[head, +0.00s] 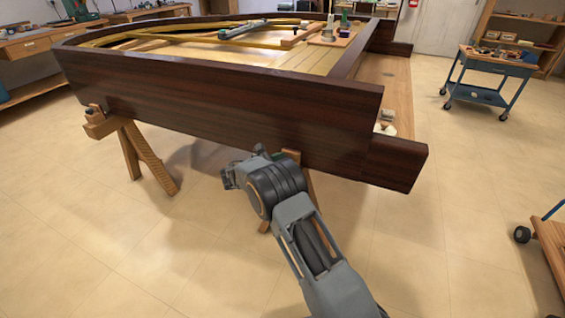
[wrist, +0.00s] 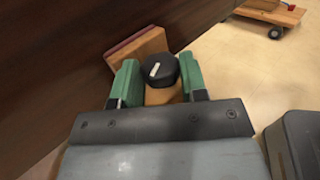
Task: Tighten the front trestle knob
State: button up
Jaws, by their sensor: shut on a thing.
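The front trestle knob (wrist: 163,69) is black and faceted with a pale mark on its top, in the middle of the wrist view. My gripper (wrist: 158,76) has green fingers on either side of the knob and is shut on it. The trestle's wooden part (wrist: 142,50) shows behind the knob, with a reddish pad along its top against the dark piano case. In the head view my wrist hides the knob and most of this trestle (head: 312,189).
The dark wooden piano case (head: 220,115) rests on trestles, just beyond my arm. Another trestle (head: 131,157) stands at the left with its own dark knob. A blue wheeled cart (head: 493,67) is at the right.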

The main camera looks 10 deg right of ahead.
jog(key=o, duration=0.8)
jog(key=shift+d, duration=0.1)
jog(key=shift+c, duration=0.2)
jog(key=shift+o, duration=0.6)
jog(key=shift+s, duration=0.1)
jog(key=shift+r, duration=0.1)
jog(key=shift+t, duration=0.3)
